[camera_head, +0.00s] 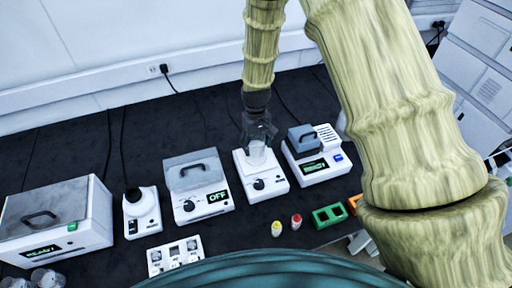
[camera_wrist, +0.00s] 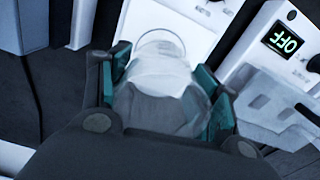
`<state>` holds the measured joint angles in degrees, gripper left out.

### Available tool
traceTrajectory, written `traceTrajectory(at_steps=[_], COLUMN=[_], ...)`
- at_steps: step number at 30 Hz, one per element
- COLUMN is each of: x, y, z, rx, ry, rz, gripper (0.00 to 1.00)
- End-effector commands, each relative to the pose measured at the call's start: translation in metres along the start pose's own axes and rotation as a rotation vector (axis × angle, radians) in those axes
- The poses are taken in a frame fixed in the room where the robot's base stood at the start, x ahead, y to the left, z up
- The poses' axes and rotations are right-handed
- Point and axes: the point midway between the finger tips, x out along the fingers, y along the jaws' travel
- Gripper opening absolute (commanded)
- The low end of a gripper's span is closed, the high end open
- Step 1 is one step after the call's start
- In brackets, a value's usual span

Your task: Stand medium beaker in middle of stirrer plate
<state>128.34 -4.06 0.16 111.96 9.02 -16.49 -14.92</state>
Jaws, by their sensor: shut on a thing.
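The medium beaker (camera_wrist: 160,72) is clear, and in the wrist view it sits between the two fingers of my gripper (camera_wrist: 168,95). In the head view my gripper (camera_head: 258,132) points down over the stirrer (camera_head: 268,183), a white box with a dark knob on its front. The beaker (camera_head: 257,152) shows just under the fingers, over the stirrer's top plate. My gripper is shut on the beaker. I cannot tell whether the beaker's base touches the plate.
Left of the stirrer is a lidded device (camera_head: 198,187) reading OFF. Right of it is a device (camera_head: 315,155) reading READY. Yellow-capped (camera_head: 277,228) and red-capped (camera_head: 296,220) vials and a green rack (camera_head: 329,215) stand in front. A vortex-like device (camera_head: 141,212) is further left.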

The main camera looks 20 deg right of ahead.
Motion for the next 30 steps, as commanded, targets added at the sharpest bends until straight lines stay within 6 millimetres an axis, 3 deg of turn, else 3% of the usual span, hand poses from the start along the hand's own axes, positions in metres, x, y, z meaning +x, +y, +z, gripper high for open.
traceTrajectory(at_steps=[12, 25, 26, 29, 30], x=[0.030, 0.035, 0.034, 0.034, 0.034], y=[0.000, 0.000, 0.000, 0.000, 0.000], z=[0.001, 0.001, 0.001, 0.001, 0.001], rx=[0.002, 0.001, 0.001, 0.001, 0.001], ry=[-0.001, 0.000, 0.000, 0.000, 0.000], rz=[0.000, 0.000, 0.000, 0.000, 0.000], gripper=[0.19, 0.19, 0.68, 0.85, 0.85])
